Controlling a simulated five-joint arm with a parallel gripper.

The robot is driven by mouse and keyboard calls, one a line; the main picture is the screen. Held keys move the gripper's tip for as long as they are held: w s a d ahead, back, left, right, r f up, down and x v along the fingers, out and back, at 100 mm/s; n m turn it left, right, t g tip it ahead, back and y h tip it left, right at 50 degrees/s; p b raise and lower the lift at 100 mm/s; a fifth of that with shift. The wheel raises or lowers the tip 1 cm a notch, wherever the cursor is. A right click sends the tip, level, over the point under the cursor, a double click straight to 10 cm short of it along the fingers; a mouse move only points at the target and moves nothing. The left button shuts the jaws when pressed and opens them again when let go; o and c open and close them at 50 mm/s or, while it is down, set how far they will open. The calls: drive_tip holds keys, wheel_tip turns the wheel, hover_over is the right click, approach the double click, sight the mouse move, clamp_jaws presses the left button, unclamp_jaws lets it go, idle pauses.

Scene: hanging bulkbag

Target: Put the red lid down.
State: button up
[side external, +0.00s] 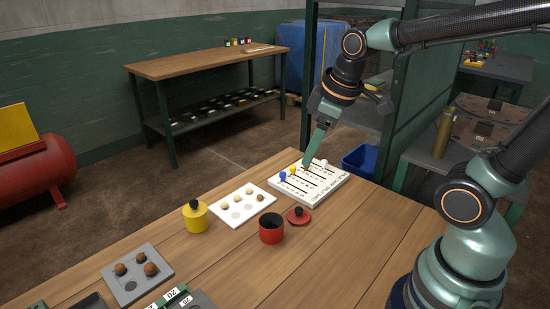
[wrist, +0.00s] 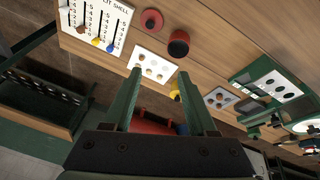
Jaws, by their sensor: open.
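The red lid (side external: 298,215) lies flat on the wooden table, its dark knob up. It is just right of the open red pot (side external: 271,229) and apart from it. In the wrist view the red lid (wrist: 152,21) and the red pot (wrist: 179,43) show near the top. My gripper (side external: 308,162) is above the white slider board, behind the lid and clear of it. In the wrist view its two fingers (wrist: 159,75) are spread apart with nothing held between them.
The white slider board (side external: 330,186) has coloured knobs. A white tray (side external: 222,213) with several small pieces, a lidded yellow pot (side external: 195,219) and a grey tray (side external: 112,280) with brown balls stand on the table. Bare wood (side external: 330,250) lies in front of the lid.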

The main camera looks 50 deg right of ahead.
drive_tip(key=shift+s+a+r+m+t, duration=0.25)
drive_tip(key=shift+s+m, duration=0.25)
drive_tip(key=shift+m, duration=0.25)
drive_tip(key=shift+s+a+r+m+t, duration=0.25)
drive_tip(key=shift+s+m, duration=0.2)
drive_tip(key=shift+m, duration=0.35)
drive_tip(key=shift+s+a+r+m+t, duration=0.25)
drive_tip(key=shift+s+m, duration=0.25)
drive_tip(key=shift+m, duration=0.25)
